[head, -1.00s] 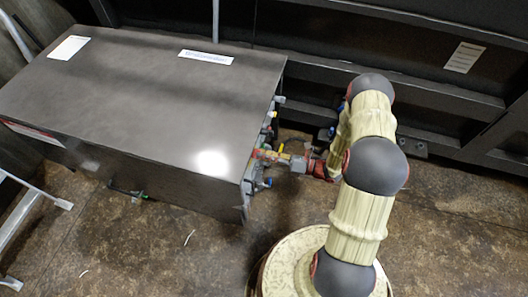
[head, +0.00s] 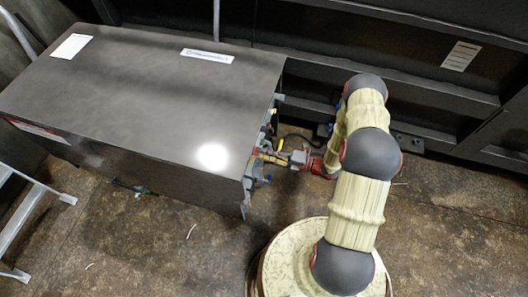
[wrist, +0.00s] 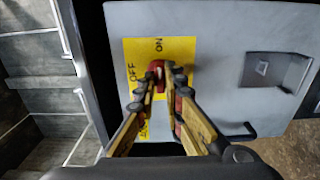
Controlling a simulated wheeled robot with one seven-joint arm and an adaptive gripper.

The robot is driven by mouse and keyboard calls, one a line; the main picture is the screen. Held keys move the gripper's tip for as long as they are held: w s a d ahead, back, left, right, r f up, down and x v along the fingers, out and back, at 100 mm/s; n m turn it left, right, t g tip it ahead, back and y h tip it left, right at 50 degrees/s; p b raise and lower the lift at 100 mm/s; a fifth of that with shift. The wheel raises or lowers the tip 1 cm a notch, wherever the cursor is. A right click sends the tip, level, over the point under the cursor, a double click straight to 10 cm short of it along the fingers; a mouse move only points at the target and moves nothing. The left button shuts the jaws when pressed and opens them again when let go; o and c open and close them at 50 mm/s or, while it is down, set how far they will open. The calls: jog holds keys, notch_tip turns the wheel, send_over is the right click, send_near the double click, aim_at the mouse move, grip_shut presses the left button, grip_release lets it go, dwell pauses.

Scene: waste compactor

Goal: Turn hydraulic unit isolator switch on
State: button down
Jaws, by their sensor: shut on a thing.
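The isolator switch is a red knob (wrist: 156,66) on a yellow plate (wrist: 186,50) in the wrist view. The plate reads OFF to the knob's left and ON above it. My gripper (wrist: 159,80) has its two fingers on either side of the knob and is shut on it. The fingers partly cover the knob, so its pointing direction is hard to tell. In the head view my gripper (head: 282,158) is at the right end of the dark hydraulic unit (head: 140,90); the knob is not clear there.
A grey panel (wrist: 225,30) carries the plate, with a square metal bracket (wrist: 275,68) to the right. Several small coloured fittings (head: 268,130) stick out from the unit's end. A dark wall structure (head: 440,60) stands behind my arm. Floor in front is mostly clear.

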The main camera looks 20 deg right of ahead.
dwell(0.4)
jog(key=c, duration=1.9)
grip_release()
jog(key=v, duration=1.2)
